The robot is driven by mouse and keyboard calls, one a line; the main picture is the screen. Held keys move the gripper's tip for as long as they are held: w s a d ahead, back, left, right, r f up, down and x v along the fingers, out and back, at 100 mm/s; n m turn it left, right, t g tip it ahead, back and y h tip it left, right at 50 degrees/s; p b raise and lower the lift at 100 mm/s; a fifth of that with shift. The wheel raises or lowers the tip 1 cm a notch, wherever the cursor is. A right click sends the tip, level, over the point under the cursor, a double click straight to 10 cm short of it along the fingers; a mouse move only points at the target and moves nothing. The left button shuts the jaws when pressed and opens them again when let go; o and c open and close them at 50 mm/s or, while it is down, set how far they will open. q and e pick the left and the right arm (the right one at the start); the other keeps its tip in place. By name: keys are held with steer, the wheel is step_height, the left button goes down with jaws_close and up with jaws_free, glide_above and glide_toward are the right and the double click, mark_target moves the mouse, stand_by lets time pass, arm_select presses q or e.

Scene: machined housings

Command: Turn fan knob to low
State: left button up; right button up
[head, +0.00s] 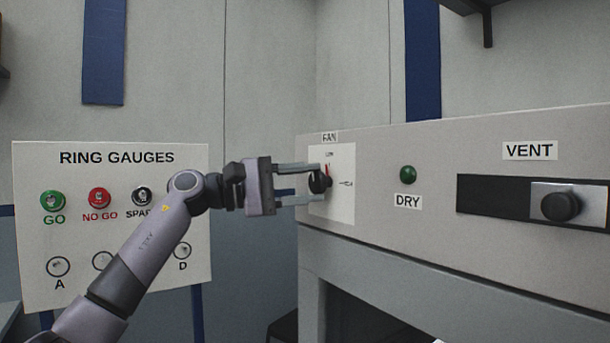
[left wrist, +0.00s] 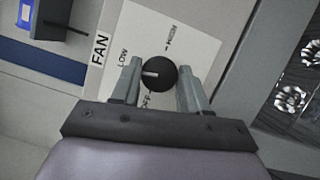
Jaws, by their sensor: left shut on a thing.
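The fan knob (head: 319,184) is small, round and black, on a white plate (head: 343,206) at the left end of the grey panel. A short red mark shows just above it, below the LOW label (head: 329,154). My left gripper (head: 316,183) is shut on the knob, one finger on each side. In the left wrist view the knob (left wrist: 162,76) sits between the fingertips. Its white pointer line (left wrist: 150,74) points left, between LOW (left wrist: 122,57) and OFF (left wrist: 147,100), nearer the direction of LOW. HIGH (left wrist: 170,38) is away from it. My right gripper is not in view.
Right of the fan plate are a green DRY button (head: 407,175) and a VENT slider with a black knob (head: 561,206). A RING GAUGES board (head: 120,220) with several gauges stands left, behind my left arm. Open space lies between board and panel.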

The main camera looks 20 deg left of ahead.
arm_select(q)
steer(key=shift+m+y+p, duration=0.3)
steer(key=shift+m+p, duration=0.15)
steer(key=shift+m, duration=0.45)
steer(key=o, duration=1)
steer(key=shift+a, duration=0.15)
